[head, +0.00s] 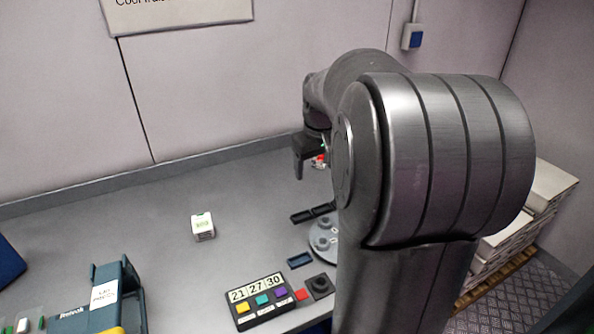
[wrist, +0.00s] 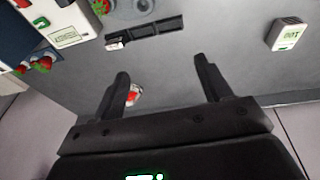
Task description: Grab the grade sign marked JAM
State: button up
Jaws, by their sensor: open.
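No sign reading JAM can be made out in either view. In the wrist view a dark slotted rail (wrist: 152,32) lies beyond my fingers, with a small white piece (wrist: 115,43) at its left end, its marking too small to read. My gripper (wrist: 162,68) is open, with nothing between the fingertips. A red and white item (wrist: 134,94) shows beside the left finger, partly hidden by it. In the head view my gripper (head: 304,158) hangs above the back of the counter, partly hidden by my arm. The dark rail also shows in the head view (head: 308,214).
A white block with green lettering (head: 203,226) stands on the grey counter (head: 140,215). A grey round scale-like plate (head: 322,238), a number display with coloured buttons (head: 258,300) and a blue device (head: 118,300) stand nearer. Red berries (wrist: 40,65) lie at the wrist view's left.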

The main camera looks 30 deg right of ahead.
jog(key=w+d+f, duration=0.2)
jog(key=d+f, duration=0.2)
jog(key=d, duration=0.3)
jog(key=w+d+f, duration=0.3)
jog(key=d+f, duration=0.1)
jog(key=d, duration=0.2)
jog(key=shift+g+y, duration=0.4)
jog(key=f, duration=1)
jog(key=shift+w+d+f, duration=0.2)
jog(key=shift+w+f, duration=0.05)
jog(key=c, duration=1.1)
